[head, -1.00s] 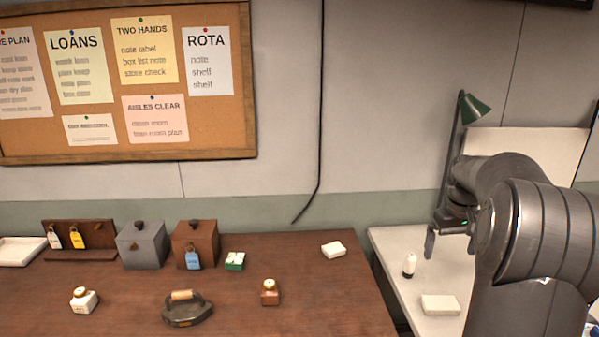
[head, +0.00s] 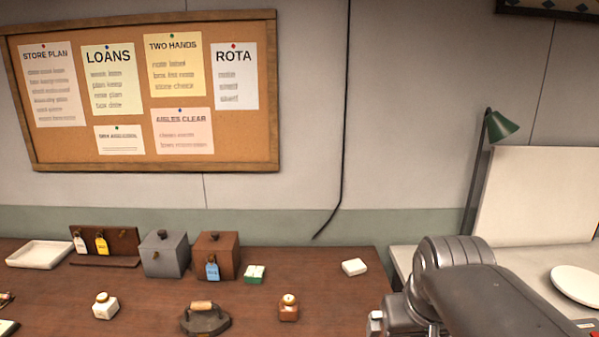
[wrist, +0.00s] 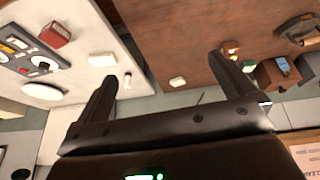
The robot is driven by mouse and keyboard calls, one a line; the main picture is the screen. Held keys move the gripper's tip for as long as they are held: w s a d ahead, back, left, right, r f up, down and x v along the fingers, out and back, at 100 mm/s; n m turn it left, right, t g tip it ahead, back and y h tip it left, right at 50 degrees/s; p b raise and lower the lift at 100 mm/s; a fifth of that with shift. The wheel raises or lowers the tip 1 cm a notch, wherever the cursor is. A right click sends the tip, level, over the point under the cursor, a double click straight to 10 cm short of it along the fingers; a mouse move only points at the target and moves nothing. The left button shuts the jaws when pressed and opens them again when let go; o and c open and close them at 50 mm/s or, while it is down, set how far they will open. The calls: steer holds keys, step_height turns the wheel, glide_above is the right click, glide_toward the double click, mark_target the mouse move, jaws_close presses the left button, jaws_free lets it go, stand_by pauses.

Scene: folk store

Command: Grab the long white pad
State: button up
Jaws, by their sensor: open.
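Two white pads show in the wrist view. A longer flat white pad (wrist: 102,59) lies on the pale table, near the left finger's tip in the picture. A smaller white block (wrist: 178,82) lies on the brown table, and it also shows in the head view (head: 354,267) near that table's right end. My gripper (wrist: 162,68) is open and empty, with its fingers wide apart above the tables. In the head view my arm covers the spot of the longer pad, and my fingers cannot be made out there.
A white bottle (wrist: 127,80) stands close to the longer pad. A green lamp (head: 502,126), an upright white board (head: 537,195) and a white plate (head: 577,285) are at the right. The brown table (head: 255,318) holds boxes, an iron (head: 205,319) and small jars.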

steer(key=s+a+f+t, duration=0.1)
steer(key=s+a+f, duration=0.1)
steer(key=s, duration=0.3)
steer(key=shift+s+a+f+y, duration=0.2)
steer(key=shift+a+f+y, duration=0.1)
steer(key=shift+f, duration=0.05)
